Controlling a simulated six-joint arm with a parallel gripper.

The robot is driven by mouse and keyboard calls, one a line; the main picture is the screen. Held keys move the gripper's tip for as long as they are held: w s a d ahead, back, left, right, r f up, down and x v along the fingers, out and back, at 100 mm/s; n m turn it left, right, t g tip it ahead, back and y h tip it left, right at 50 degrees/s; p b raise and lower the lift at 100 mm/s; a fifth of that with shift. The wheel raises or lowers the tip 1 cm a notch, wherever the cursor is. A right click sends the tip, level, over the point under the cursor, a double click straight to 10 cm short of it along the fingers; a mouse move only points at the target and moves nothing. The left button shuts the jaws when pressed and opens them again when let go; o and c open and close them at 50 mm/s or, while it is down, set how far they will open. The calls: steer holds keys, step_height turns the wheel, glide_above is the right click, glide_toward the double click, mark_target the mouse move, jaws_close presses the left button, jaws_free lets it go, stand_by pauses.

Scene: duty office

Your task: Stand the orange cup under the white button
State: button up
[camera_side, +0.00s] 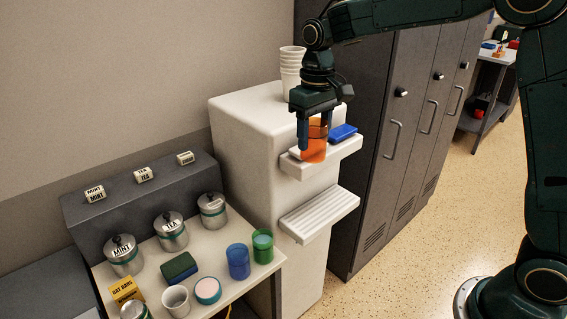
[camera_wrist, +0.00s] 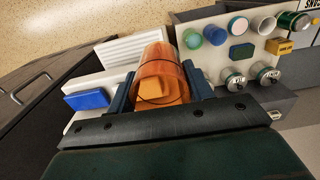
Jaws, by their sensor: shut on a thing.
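The orange see-through cup (camera_side: 314,151) is between the fingers of my gripper (camera_side: 317,132), about upright, at the upper ledge (camera_side: 350,148) of the white dispenser. In the wrist view my gripper (camera_wrist: 160,88) is shut on the cup (camera_wrist: 155,63). A blocky shape shows orange through the cup's wall; I cannot tell its true colour. A blue button (camera_side: 343,132) lies on the ledge to the right of the cup; it also shows in the wrist view (camera_wrist: 88,99). No plainly white button shows. The ribbed lower tray (camera_side: 320,212) is bare, below the cup.
A stack of white cups (camera_side: 291,66) stands on the dispenser (camera_side: 250,115). Grey lockers (camera_side: 398,110) stand close to its right. A counter (camera_side: 240,282) at the lower left holds a blue cup (camera_side: 238,261), a green cup (camera_side: 263,246), a white cup (camera_side: 176,301) and several tins.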

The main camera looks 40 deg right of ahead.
steer(key=shift+w+a, duration=6.05)
steer(key=shift+a, duration=0.6)
step_height(320, 180, down, 12)
steer(key=shift+d, duration=0.1)
step_height(320, 180, down, 20)
steer(key=shift+r, duration=0.1)
steer(key=o, duration=1)
steer(key=shift+c, duration=0.2)
